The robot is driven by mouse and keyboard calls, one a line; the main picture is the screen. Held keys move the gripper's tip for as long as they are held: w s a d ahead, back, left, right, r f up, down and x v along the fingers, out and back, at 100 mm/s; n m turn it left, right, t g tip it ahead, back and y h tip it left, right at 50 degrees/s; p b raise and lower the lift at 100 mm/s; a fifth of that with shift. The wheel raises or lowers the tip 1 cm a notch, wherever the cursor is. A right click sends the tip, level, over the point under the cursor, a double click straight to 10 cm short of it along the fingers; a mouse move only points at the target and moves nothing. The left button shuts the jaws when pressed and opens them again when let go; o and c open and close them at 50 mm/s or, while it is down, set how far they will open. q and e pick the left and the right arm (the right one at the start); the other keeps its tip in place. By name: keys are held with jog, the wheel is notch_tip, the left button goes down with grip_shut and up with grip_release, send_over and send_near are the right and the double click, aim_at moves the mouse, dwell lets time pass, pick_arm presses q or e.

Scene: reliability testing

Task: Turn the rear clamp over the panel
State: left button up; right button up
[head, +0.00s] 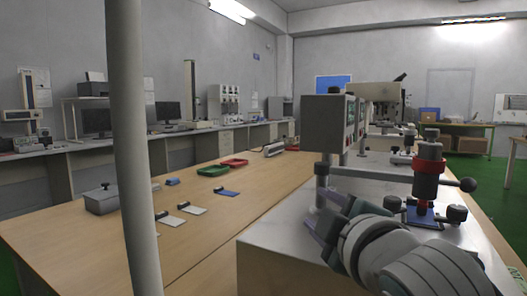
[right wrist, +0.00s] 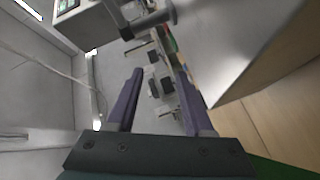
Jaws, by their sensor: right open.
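A small blue panel (head: 422,217) lies on the bench fixture, under a red and dark grey upright cylinder (head: 428,178) with a ball-ended lever. One black clamp knob (head: 392,204) stands left of the panel and another black clamp knob (head: 456,214) stands right of it. I cannot tell how either clamp's arm is turned. My right gripper (head: 324,214) is left of the fixture, apart from the panel and both knobs. In the right wrist view my right gripper (right wrist: 159,74) is open, with nothing between its fingers. My left gripper is not in view.
A grey control box (head: 324,124) on a post rises close behind my right gripper. A similar fixture (head: 402,158) stands farther back. The wooden table (head: 225,235) at left carries a grey box (head: 108,200), cards and green and red trays (head: 212,170); its near middle is clear.

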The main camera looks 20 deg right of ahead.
aim_at(394, 202)
jog(key=s+d+n+h, duration=0.1)
jog(key=n, duration=0.1)
jog(key=s+d+f+n+g+h, duration=0.1)
jog(key=s+n, duration=0.1)
jog(key=s+d+f+n+g+h, duration=0.1)
jog(key=d+n, duration=0.1)
jog(key=n, duration=0.1)
jog(key=shift+s+d+b, duration=0.1)
jog(key=shift+s+b, duration=0.15)
jog(key=shift+b, duration=0.15)
jog(key=s+d+n+h, duration=0.1)
jog(key=n, duration=0.2)
jog(key=s+d+n+h+b, duration=0.1)
jog(key=n, duration=0.2)
jog(key=s+d+n+h+b, duration=0.1)
jog(key=d+n+h, duration=0.1)
jog(key=n, duration=0.1)
jog(key=shift+s+r, duration=0.2)
jog(key=shift+r, duration=0.1)
jog(key=shift+s+d+r+n, duration=0.1)
jog(key=shift+s+r+n, duration=0.05)
jog(key=shift+n, duration=0.45)
jog(key=shift+d+r+h, duration=0.1)
jog(key=shift+d+h, duration=0.05)
jog(key=shift+h, duration=0.15)
jog(key=shift+n, duration=0.3)
jog(key=b+x, duration=0.1)
jog(key=x, duration=0.8)
jog(key=shift+w+d+b, duration=0.25)
jog(key=shift+d+b, duration=0.05)
